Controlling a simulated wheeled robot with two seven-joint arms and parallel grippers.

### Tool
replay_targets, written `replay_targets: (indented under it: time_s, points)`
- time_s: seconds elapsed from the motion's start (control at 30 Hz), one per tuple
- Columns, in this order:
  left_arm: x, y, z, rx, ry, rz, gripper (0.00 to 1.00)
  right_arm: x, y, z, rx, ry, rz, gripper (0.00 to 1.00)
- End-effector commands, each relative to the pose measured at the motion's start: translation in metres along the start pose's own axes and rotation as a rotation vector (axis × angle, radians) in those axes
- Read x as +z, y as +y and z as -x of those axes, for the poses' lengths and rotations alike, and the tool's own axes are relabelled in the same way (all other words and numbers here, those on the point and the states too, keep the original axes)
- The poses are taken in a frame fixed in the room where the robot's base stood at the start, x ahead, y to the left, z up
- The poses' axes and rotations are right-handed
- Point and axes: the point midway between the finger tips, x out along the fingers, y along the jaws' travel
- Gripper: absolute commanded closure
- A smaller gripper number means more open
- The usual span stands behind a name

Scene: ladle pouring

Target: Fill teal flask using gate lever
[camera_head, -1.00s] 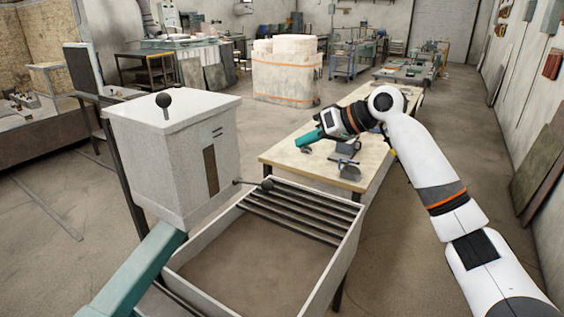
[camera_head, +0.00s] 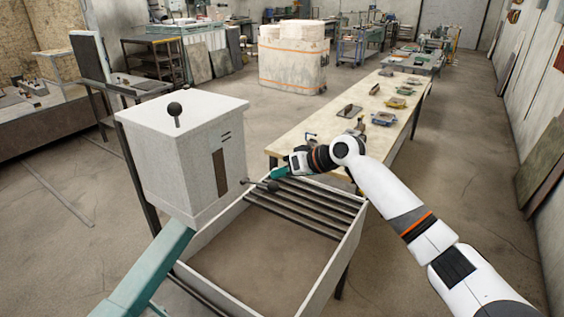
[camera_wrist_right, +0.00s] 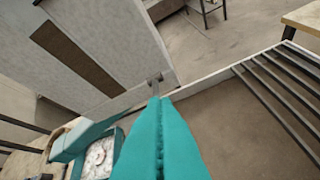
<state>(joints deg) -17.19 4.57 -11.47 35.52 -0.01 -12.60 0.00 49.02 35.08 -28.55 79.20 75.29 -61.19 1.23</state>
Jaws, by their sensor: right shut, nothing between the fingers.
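A pale hopper box (camera_head: 185,155) with a black knob on its lid stands left of centre. A short dark lever with a ball end (camera_head: 268,186) sticks out of its right side; it also shows in the right wrist view (camera_wrist_right: 155,79). My right gripper (camera_head: 274,174) has teal fingers (camera_wrist_right: 158,120), shut and empty, with tips right by the lever. I cannot tell if they touch it. A teal chute (camera_head: 150,268) slopes down from the hopper. A teal-rimmed box (camera_wrist_right: 118,136), perhaps the flask, shows with pale contents in the wrist view. My left gripper is not in view.
A shallow pale tray frame (camera_head: 345,245) with several dark bars (camera_head: 310,205) across its far end lies beside the hopper. A long workbench (camera_head: 325,130) with several small tools stands behind my right arm. The floor to the right is open.

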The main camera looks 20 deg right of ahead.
Motion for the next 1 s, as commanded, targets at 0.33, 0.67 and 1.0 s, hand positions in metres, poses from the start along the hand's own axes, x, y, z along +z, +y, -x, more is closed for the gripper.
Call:
replay_targets:
  time_s: [0.33,0.67,1.0]
  points:
    - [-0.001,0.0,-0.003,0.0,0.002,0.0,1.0,-0.002,-0.001,-0.001,0.002,-0.004,0.0,1.0]
    - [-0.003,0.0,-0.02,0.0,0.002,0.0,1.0,-0.009,-0.004,-0.002,0.029,-0.054,0.006,1.0]
    - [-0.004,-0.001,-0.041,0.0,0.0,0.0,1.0,-0.018,-0.01,-0.005,0.057,-0.109,0.014,1.0]
